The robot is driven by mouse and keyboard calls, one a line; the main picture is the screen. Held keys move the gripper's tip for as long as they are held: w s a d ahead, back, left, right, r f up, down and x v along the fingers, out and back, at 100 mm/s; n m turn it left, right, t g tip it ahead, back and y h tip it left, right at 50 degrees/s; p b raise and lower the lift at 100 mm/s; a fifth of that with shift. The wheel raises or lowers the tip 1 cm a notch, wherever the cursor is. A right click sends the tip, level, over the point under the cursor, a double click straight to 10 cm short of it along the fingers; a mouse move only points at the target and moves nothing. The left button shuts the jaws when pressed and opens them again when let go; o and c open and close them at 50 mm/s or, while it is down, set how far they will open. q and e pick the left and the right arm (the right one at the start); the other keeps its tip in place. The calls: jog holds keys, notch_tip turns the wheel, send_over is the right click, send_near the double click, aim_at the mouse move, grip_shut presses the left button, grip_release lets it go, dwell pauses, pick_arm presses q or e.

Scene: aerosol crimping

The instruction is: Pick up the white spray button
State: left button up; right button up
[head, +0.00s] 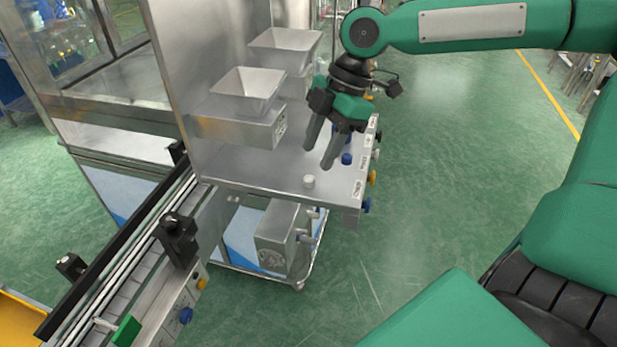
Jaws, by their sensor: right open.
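The white spray button (309,182) is a small white piece standing on the steel shelf (255,172), near its front edge. My right gripper (318,156) is open and points down above the shelf. Its fingertips are a little above and behind the button in the head view, apart from it, with nothing seen between them. My left gripper is not in view.
Two steel hoppers (247,92) stand behind. Coloured knobs (371,178) line the shelf's right edge. A conveyor (130,280) runs along the lower left.

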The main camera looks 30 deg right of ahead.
aim_at(310, 178)
jog(key=shift+s+a+f+p, duration=0.15)
jog(key=shift+f+p, duration=0.05)
jog(key=shift+f, duration=0.35)
jog(key=shift+s+a+f+p, duration=0.1)
jog(key=shift+a+f+p, duration=0.05)
jog(key=shift+f, duration=0.4)
jog(key=shift+x, duration=1.1)
jog(key=shift+w+f, duration=0.2)
jog(key=shift+s, duration=0.1)
jog(key=c, duration=0.8)
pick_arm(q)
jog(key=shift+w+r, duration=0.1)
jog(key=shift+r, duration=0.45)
pick_arm(e)
grip_shut()
